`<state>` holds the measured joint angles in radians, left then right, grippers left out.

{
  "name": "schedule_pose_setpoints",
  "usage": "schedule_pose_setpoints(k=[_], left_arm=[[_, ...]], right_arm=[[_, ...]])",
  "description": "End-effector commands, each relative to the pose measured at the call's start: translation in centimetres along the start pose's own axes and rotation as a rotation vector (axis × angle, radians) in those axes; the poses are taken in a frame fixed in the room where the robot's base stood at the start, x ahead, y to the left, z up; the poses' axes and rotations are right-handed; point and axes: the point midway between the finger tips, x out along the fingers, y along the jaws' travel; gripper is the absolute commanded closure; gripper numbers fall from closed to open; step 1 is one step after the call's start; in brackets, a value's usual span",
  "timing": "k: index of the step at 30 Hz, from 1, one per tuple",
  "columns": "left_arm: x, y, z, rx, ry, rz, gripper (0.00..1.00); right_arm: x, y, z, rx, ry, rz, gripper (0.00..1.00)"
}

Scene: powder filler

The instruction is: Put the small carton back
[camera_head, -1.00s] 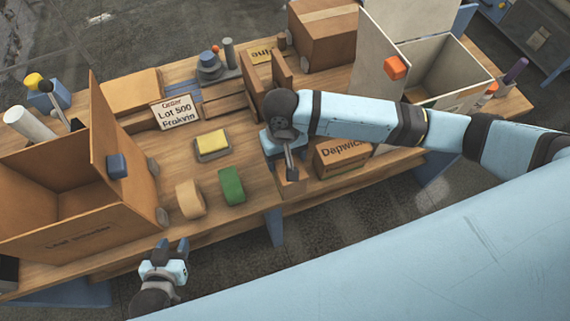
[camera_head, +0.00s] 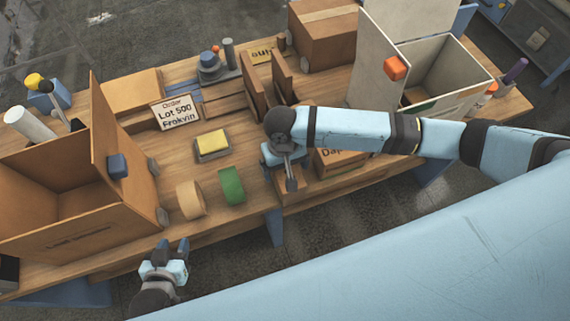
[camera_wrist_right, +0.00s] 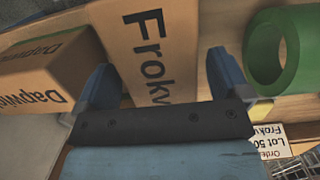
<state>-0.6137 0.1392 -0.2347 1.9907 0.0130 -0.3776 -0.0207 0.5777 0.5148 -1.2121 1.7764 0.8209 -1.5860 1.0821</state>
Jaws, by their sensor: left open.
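A small brown carton with the partly visible label "Frokv" (camera_wrist_right: 150,40) shows in the right wrist view between and beyond my right gripper's fingers (camera_wrist_right: 165,85). The fingers are apart, with the carton's face running between them; whether they press on it is unclear. In the head view, my right gripper (camera_head: 289,172) is low over the table's front part, beside the Dapwick carton (camera_head: 338,163). The arm hides much there. The Dapwick carton also shows in the right wrist view (camera_wrist_right: 45,75). My left gripper (camera_head: 170,250) is open and empty off the table's front edge.
Two upright brown dividers (camera_head: 254,84) stand behind my right gripper. A green roll (camera_head: 232,185), a tan roll (camera_head: 190,198) and a yellow pad (camera_head: 211,142) lie to its left. An order card (camera_head: 176,112) reads Lot 500 Frokvin. Open boxes stand left (camera_head: 60,235) and right (camera_head: 440,80).

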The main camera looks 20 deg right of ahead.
Motion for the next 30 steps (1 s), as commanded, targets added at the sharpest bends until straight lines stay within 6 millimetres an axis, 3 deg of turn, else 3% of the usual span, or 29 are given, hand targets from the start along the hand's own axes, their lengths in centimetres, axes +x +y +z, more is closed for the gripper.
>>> schedule_pose_setpoints(k=[8, 11, 24, 30], left_arm=[[0.1, 0.0, 0.0, 0.0, 0.004, 0.0, 0.57], [0.0, 0.0, -0.1, 0.0, 0.004, 0.0, 0.57], [0.2, 0.0, 0.2, 0.0, 0.003, 0.0, 0.57], [0.2, 0.0, 0.3, 0.0, 0.001, 0.0, 0.57]], right_arm=[[-0.2, 0.0, 0.0, -0.001, 0.001, 0.0, 0.06], [-1.3, 0.0, 0.0, 0.0, 0.0, -0.001, 0.06], [-10.1, 0.0, 0.0, -0.001, 0.002, -0.001, 0.06], [-12.0, 0.0, 0.0, 0.0, 0.0, -0.001, 0.06]])
